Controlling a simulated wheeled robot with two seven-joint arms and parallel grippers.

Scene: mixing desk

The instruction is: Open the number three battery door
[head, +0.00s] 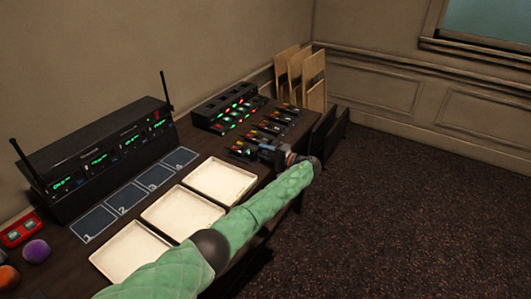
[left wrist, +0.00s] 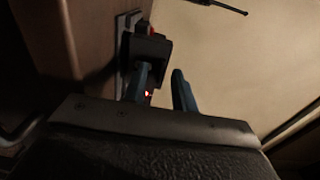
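Several dark packs with coloured marks lie in a row on the desk in the head view, one of them (head: 268,130) near the middle. I cannot tell which is number three, and no battery door can be made out. My left gripper (head: 272,153) is at the desk's right edge, beside the nearest packs. In the left wrist view its two blue fingers (left wrist: 162,76) are apart. A black pack (left wrist: 152,47) with a red light is just beyond and beside the left finger; whether they touch is unclear. My right gripper is out of view.
A charger (head: 228,108) with green and red lights stands behind the packs. A black receiver rack (head: 100,158), numbered mats (head: 125,201) and white trays (head: 221,181) fill the desk's left and middle. The floor at right is clear.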

